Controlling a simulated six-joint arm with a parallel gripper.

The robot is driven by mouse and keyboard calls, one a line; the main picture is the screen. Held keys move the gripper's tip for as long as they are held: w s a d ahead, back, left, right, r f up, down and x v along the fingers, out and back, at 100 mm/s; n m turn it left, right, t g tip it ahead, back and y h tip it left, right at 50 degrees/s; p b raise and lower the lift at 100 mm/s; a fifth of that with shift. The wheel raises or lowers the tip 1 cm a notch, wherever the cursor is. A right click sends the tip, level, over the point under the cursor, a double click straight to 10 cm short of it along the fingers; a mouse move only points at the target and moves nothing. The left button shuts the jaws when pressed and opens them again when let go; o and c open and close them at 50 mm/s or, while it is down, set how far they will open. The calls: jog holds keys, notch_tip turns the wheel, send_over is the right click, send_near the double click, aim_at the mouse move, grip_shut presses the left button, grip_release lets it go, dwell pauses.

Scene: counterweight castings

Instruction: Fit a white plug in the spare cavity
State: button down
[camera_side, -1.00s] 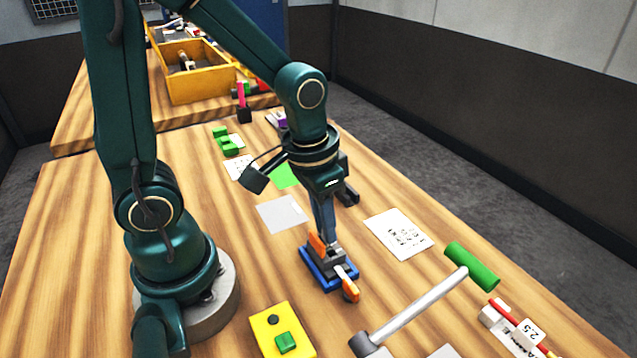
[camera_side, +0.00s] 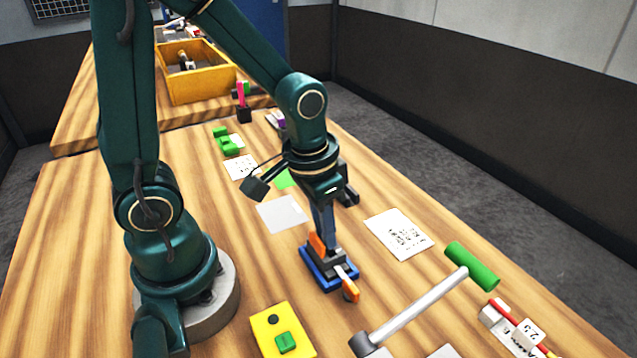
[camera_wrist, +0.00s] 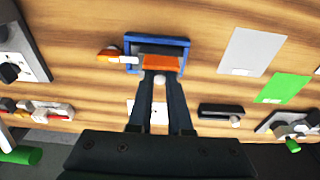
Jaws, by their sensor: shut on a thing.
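My gripper (camera_side: 326,234) points down over a blue-framed fixture (camera_side: 313,272) with an orange block (camera_side: 316,243) and a clamp with an orange handle (camera_side: 350,291). In the wrist view my gripper (camera_wrist: 161,76) is shut on a small white rounded piece, apparently a white plug (camera_wrist: 160,79), right at the orange block (camera_wrist: 160,62). I cannot tell whether the plug touches the fixture. The side view hides the plug behind the fingers. A dark block (camera_wrist: 218,110) has another white round piece (camera_wrist: 236,122) at its edge. The spare cavity is not clearly visible.
A white sheet (camera_side: 283,213) and a printed sheet (camera_side: 400,234) lie near the fixture. A yellow box with a green button (camera_side: 270,331) is in front. A grey bar with a green grip (camera_side: 472,266) is at right. A yellow bin (camera_side: 200,82) stands behind.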

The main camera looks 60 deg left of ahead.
jog(key=shift+f, duration=0.3)
jog(key=c, duration=0.8)
grip_release()
jog(key=shift+o, duration=0.2)
jog(key=shift+r, duration=3.5)
jog(key=shift+r, duration=0.1)
